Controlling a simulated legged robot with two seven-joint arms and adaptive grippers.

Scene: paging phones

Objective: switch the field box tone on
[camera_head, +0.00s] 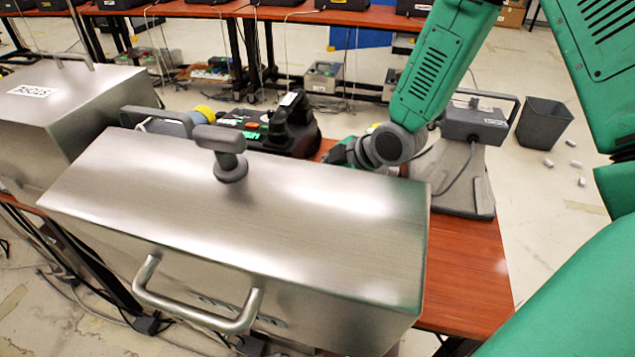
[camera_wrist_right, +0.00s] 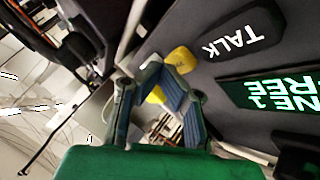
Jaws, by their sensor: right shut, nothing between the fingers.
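A black phone unit (camera_head: 300,138) with small orange and green lights sits on the wooden table behind the large steel box. My right gripper (camera_head: 343,153) is just right of that unit, its lower part hidden by the steel box's rear edge. In the right wrist view, my right gripper (camera_wrist_right: 160,95) is shut and empty beside a dark panel (camera_wrist_right: 220,25). The panel carries a yellow button (camera_wrist_right: 182,60), the word TALK and a green lit screen (camera_wrist_right: 280,96). I cannot make out a tone switch or tell whether the fingers touch the panel. My left gripper is out of view.
A steel box (camera_head: 290,225) with a grey knob (camera_head: 222,145) and front handle (camera_head: 195,310) fills the foreground. Another labelled steel box (camera_head: 50,110) stands left. A grey device (camera_head: 474,122) on a stand is right, before a bin (camera_head: 543,125) and floor litter.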

